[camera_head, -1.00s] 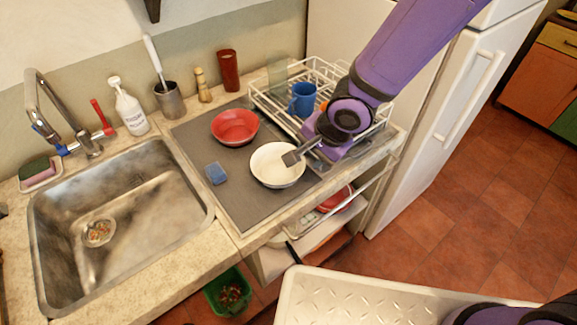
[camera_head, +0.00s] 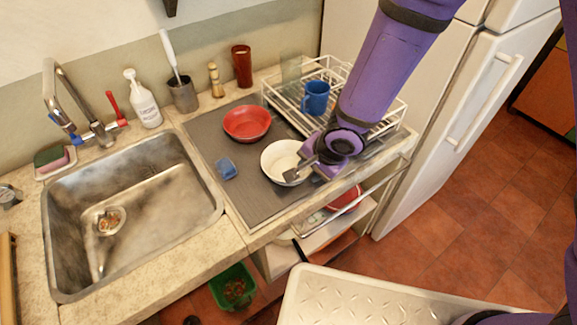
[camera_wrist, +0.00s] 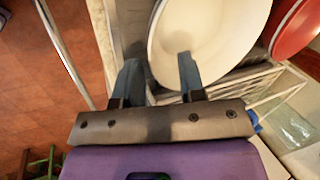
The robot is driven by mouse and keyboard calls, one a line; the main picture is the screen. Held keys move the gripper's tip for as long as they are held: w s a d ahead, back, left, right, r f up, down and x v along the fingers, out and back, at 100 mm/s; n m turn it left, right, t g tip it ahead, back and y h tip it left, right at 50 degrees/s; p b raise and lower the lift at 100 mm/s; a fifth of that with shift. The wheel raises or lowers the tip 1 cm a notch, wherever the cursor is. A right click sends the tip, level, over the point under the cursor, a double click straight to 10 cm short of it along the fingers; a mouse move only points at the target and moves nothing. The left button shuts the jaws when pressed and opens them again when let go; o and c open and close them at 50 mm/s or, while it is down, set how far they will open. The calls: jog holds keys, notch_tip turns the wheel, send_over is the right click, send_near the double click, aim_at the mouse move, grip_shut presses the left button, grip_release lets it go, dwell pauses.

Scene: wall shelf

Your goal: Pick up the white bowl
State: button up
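The white bowl (camera_head: 275,158) stands upright on the grey mat, right of the blue sponge. My gripper (camera_head: 297,169) is at its right front rim, with a dark finger over that edge. In the wrist view my gripper (camera_wrist: 158,66) is open, its two fingers apart. The white bowl (camera_wrist: 215,30) fills the upper middle there. The right finger overlaps the bowl's inside and the left finger lies outside its rim, so the rim runs between them in the picture. I cannot tell whether either finger touches the bowl.
A red bowl (camera_head: 246,122) sits behind the white bowl, and a blue sponge (camera_head: 227,168) lies to its left. A white wire dish rack (camera_head: 289,108) holding a blue mug (camera_head: 316,97) stands behind my gripper. The sink (camera_head: 70,210) is at left.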

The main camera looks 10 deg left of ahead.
aim_at(289, 165)
jog(key=shift+x, duration=1.55)
jog(key=shift+d, duration=0.1)
jog(key=shift+s, duration=0.1)
grip_shut()
jog(key=shift+r, duration=0.2)
